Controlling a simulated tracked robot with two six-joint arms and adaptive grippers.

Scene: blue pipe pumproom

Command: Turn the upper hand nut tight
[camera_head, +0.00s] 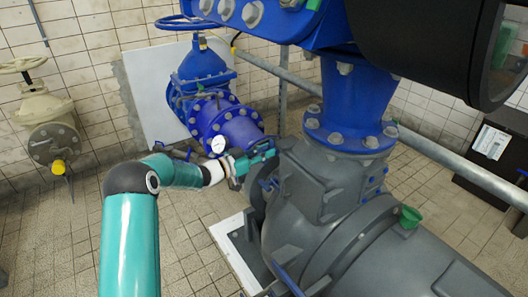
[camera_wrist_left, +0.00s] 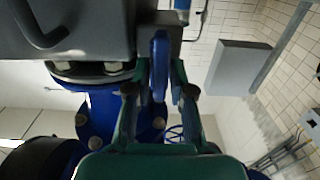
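The upper hand nut (camera_wrist_left: 160,66) is a blue wing-like piece at the edge of the grey pump housing in the left wrist view. My left gripper (camera_wrist_left: 161,78) has one green finger on each side of it, with narrow gaps seeming to show between fingers and nut. In the head view my left gripper (camera_head: 262,155) is at the left side of the grey housing (camera_head: 310,185), and it largely hides the upper nut there. Another blue hand nut (camera_head: 268,185) shows lower on the housing. My right gripper is in neither view.
A blue flanged pipe (camera_head: 345,110) rises from the housing. The tiled floor (camera_head: 190,265) at left is clear.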

